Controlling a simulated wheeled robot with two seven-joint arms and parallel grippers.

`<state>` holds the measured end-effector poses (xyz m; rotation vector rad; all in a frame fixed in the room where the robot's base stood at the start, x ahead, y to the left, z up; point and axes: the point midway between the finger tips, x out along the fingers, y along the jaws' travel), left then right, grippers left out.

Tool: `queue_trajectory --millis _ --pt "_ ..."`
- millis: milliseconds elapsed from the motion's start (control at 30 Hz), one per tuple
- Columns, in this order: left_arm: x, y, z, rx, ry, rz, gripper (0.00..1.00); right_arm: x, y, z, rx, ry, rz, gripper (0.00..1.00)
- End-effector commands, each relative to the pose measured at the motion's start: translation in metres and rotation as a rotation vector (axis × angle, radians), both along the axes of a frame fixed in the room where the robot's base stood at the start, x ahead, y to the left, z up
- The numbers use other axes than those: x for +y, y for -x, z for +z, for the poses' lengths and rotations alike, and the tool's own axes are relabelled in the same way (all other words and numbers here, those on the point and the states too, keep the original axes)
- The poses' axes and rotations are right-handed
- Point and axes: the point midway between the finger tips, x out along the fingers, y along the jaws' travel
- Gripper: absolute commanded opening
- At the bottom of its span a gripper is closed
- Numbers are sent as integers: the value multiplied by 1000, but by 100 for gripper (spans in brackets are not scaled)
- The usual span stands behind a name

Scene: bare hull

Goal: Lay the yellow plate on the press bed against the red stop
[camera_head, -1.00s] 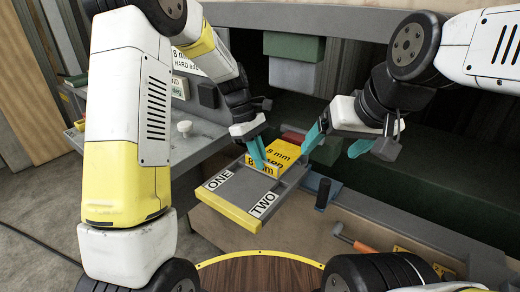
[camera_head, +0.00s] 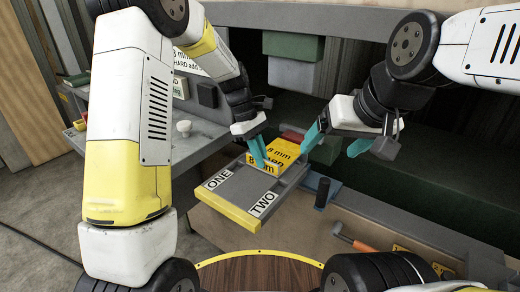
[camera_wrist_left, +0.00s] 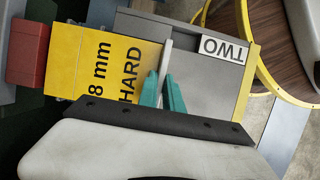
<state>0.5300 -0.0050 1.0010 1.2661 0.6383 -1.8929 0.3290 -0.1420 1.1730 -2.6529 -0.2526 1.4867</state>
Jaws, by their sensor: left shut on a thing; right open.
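The yellow plate (camera_head: 285,151), marked "8 mm" and "HARD", lies over the far part of the grey press bed (camera_head: 232,190). It also shows in the left wrist view (camera_wrist_left: 75,60). My left gripper (camera_head: 262,162) is shut on the plate's near edge, at a thin pale upright strip between its fingers (camera_wrist_left: 164,90). The red stop (camera_wrist_left: 27,52) is beside the plate's far edge; I cannot tell whether they touch. In the head view the red stop (camera_head: 292,135) is partly hidden. My right gripper (camera_head: 336,146) is open and empty, right of the plate.
The bed's near end has a yellow edge (camera_head: 226,211) and labels ONE (camera_head: 218,180) and TWO (camera_head: 262,203). A dark cylinder on a blue base (camera_head: 322,193) and an orange-handled tool (camera_head: 362,246) are to the right. A green and grey block (camera_head: 295,62) hangs above and behind.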

Motion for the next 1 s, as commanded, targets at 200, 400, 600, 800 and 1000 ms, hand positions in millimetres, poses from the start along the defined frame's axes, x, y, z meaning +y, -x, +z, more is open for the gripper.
queue_trajectory --millis 200,400,600,800,1000 --pt "-2 -3 1 -2 1 0 0 0 0 0 0 0 0 83" --pt "-4 -5 0 -2 2 -1 0 0 0 0 0 0 0 83" --pt "-5 -7 0 -2 2 -1 22 0 0 0 0 0 0 83" --pt "-5 -6 0 -1 1 -1 35 0 0 0 0 0 0 83" --pt "-4 -6 -1 1 -1 0 55 0 0 0 0 0 0 83"
